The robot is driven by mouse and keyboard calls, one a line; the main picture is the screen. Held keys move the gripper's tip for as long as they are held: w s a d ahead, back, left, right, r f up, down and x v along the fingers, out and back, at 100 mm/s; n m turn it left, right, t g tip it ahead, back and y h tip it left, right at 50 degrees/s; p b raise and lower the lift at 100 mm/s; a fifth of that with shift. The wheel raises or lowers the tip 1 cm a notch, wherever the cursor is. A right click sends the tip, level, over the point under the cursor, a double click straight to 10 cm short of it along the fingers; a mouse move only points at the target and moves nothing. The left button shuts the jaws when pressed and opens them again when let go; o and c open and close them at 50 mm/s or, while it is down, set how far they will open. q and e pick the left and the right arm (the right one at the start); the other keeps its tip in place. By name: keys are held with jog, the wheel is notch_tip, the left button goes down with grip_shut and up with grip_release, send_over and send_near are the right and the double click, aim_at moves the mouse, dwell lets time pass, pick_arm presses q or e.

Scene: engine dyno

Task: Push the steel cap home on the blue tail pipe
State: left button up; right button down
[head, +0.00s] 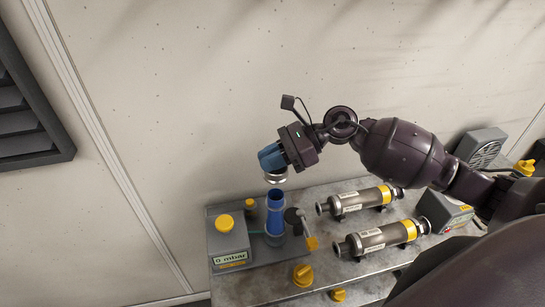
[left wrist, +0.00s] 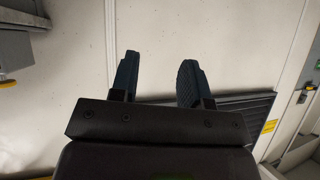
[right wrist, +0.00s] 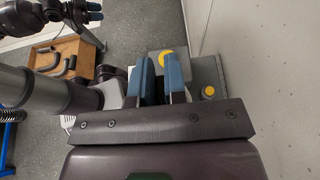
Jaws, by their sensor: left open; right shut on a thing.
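The blue tail pipe (head: 275,213) stands upright on the steel bench, its top end uncovered. My right gripper (head: 270,160) is above it, shut on the steel cap (head: 276,177), a short bright ring below the blue fingertips. The cap is just above the pipe mouth, with a small gap seeming to show between them. In the right wrist view, my right gripper's blue fingers (right wrist: 160,68) are close together, and I cannot make out the cap between them.
A grey gauge box (head: 231,241) reading 0 mbar stands left of the pipe. A dark lever with a yellow end (head: 312,243) is close on its right. Two steel cylinders (head: 357,201) (head: 381,239) lie further right. A yellow knob (head: 302,275) is in front.

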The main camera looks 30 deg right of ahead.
aim_at(270, 195)
jog(key=shift+f, duration=0.15)
jog(key=shift+f+b, duration=0.3)
jog(key=shift+f, duration=0.45)
pick_arm(q)
jog(key=shift+w+d+f+b, duration=0.1)
jog(key=shift+w+f+b, duration=0.4)
jog(key=shift+b, duration=0.45)
pick_arm(e)
jog(key=shift+f, duration=1.95)
pick_arm(q)
jog(key=shift+s, duration=0.1)
jog(key=shift+f+b, duration=1.3)
jog(key=shift+f, duration=0.15)
pick_arm(e)
jog(key=shift+f, duration=1.5)
jog(key=c, duration=1.1)
grip_release()
